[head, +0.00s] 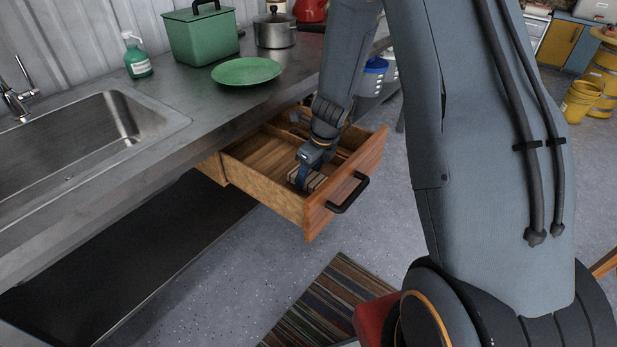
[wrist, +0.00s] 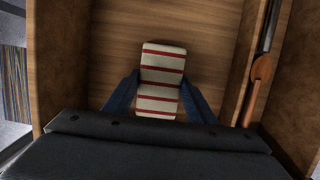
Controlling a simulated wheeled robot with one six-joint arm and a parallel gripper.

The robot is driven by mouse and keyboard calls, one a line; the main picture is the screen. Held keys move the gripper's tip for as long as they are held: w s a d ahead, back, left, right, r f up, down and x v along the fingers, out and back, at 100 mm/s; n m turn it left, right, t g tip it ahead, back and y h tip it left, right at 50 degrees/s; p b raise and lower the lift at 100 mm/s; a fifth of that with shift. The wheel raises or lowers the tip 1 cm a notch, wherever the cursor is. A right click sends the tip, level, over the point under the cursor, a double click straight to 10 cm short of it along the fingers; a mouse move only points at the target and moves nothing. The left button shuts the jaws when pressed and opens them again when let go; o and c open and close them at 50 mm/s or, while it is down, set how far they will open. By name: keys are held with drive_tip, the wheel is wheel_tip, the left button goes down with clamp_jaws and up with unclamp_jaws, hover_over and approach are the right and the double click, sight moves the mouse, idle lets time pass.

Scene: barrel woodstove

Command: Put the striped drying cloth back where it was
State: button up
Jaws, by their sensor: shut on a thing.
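The striped drying cloth (wrist: 162,70) is folded into a narrow block, cream with dark red stripes. It is between the fingers of my gripper (wrist: 158,98), which are shut on it. In the head view, my gripper (head: 306,179) is inside the open wooden drawer (head: 262,190), near its front panel, and part of the cloth (head: 317,180) shows beside the fingers. The cloth is low in the drawer; I cannot tell whether it touches the drawer floor.
A divider splits the drawer; a wooden-handled utensil (wrist: 262,72) lies in the right compartment. The drawer has a black handle (head: 349,194). On the counter above stand a green plate (head: 246,71), green bin (head: 200,38), soap bottle (head: 137,58) and pot (head: 275,30).

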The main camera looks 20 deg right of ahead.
drive_tip(key=shift+f, duration=0.2)
drive_tip(key=shift+f, duration=0.15)
drive_tip(key=o, duration=1)
drive_tip(key=shift+c, duration=0.2)
